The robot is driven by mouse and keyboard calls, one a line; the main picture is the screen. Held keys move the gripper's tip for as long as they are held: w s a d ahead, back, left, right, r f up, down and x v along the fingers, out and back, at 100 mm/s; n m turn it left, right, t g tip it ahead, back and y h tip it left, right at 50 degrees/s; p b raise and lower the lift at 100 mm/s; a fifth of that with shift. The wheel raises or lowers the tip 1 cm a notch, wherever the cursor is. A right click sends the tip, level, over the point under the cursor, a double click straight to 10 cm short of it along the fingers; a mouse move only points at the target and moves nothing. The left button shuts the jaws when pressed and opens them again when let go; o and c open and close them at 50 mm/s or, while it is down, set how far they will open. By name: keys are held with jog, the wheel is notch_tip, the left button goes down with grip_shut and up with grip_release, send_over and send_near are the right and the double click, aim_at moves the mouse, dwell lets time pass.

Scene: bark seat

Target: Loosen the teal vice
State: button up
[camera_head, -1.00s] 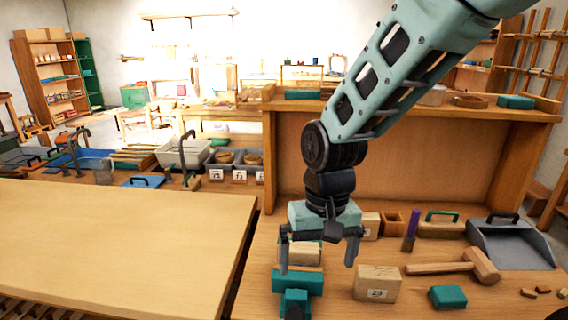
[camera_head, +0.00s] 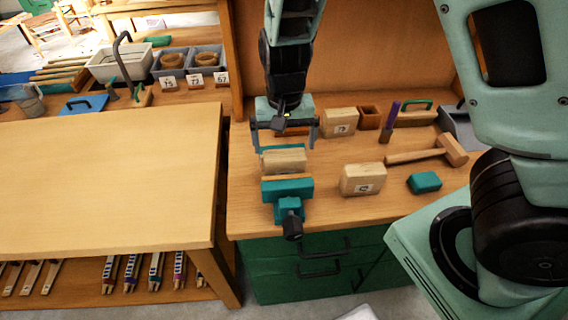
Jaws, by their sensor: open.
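The teal vice (camera_head: 288,190) sits near the front edge of the right-hand bench, with its dark screw end (camera_head: 292,228) facing the front. A wooden block (camera_head: 284,160) is at its back, seemingly between the jaws; I cannot tell how tightly it is held. My gripper (camera_head: 285,148) is open and empty, its two fingers pointing down and spread wide, above or behind the block. The picture does not clearly show whether the fingers touch anything. A vice handle bar is not clearly visible.
More blocks and a dustpan stand behind. Green drawers (camera_head: 318,262) are below the bench. A wide bare table (camera_head: 110,180) is at left.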

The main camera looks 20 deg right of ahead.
aim_at(285, 167)
notch_tip(285, 167, down, 8)
jog(key=shift+f+b, duration=0.25)
jog(key=shift+b, duration=0.15)
jog(key=shift+c, duration=0.3)
jog(key=c, duration=0.8)
jog(key=shift+s+a+r, duration=0.1)
jog(key=shift+s, duration=0.2)
jog(key=o, duration=0.9)
jog(key=shift+c, duration=0.2)
